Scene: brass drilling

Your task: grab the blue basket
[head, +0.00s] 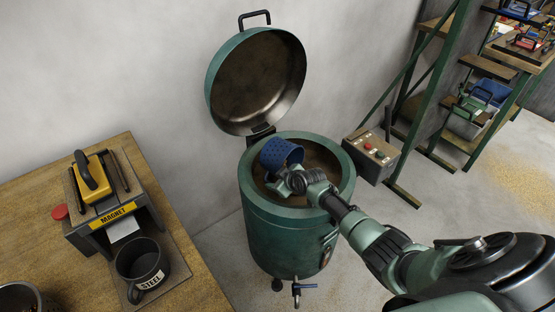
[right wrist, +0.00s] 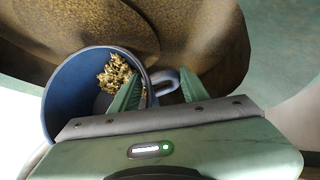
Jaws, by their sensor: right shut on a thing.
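The blue basket (head: 281,154) is a small perforated cup in the mouth of the green drum (head: 285,240), at its left inner side. In the right wrist view the basket (right wrist: 75,85) shows from above with brass-coloured chips (right wrist: 118,78) inside. My right gripper (head: 285,180) reaches into the drum's opening from the right. In the right wrist view its fingers (right wrist: 158,92) are shut on the basket at its rim and handle side. The lower part of the basket is hidden in the head view. My left gripper is not in view.
The drum's round lid (head: 257,80) stands open behind it. A control box (head: 371,155) with buttons is at the drum's right. Shelves (head: 487,67) stand at the right.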

